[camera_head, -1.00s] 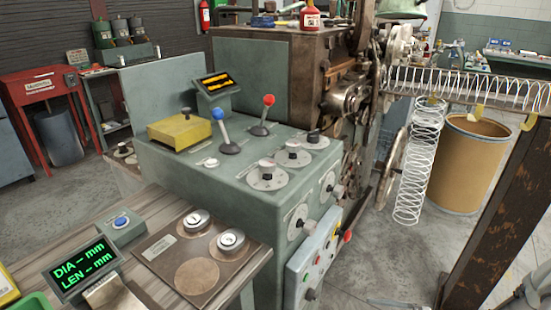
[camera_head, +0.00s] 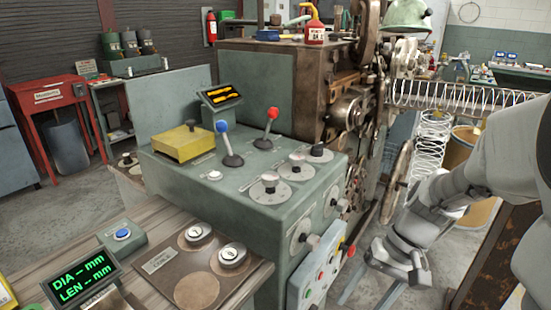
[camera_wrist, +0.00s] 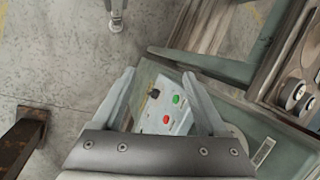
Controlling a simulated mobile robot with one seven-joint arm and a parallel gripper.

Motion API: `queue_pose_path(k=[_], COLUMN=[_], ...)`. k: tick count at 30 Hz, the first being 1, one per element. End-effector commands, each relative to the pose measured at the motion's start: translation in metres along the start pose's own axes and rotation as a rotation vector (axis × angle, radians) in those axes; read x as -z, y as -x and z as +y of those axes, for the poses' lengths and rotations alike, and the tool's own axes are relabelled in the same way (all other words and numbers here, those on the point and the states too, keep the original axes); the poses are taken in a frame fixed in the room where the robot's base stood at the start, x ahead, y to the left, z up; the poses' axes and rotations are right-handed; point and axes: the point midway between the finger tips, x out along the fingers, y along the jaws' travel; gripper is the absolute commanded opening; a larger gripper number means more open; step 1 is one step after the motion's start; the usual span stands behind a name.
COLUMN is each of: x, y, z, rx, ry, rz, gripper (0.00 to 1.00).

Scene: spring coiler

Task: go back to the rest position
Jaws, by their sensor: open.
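My gripper (camera_head: 399,268) hangs at the lower right in the head view, beside the control box on the front of the green machine (camera_head: 240,262). In the wrist view my gripper (camera_wrist: 160,78) shows two spread fingers with nothing between them. Beyond the fingers is the control box (camera_wrist: 166,108) with a red button, a green button and a black knob. The gripper appears apart from it. My arm covers part of the area right of the machine.
A hanging spring (camera_head: 430,150) and a cardboard drum (camera_head: 462,145) stand behind my arm. A rusty beam (camera_head: 490,262) is at the lower right. A wooden bench with a gauge display (camera_head: 82,279) is at the lower left. Bare floor (camera_wrist: 65,60) lies beside the machine.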

Motion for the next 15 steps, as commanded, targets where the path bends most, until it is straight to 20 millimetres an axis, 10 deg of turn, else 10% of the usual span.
queue_pose_path(k=[15], x=[-0.066], y=[0.065], z=[-0.042], rx=[-0.304], ry=[0.323], rz=[0.365], gripper=[0.75])
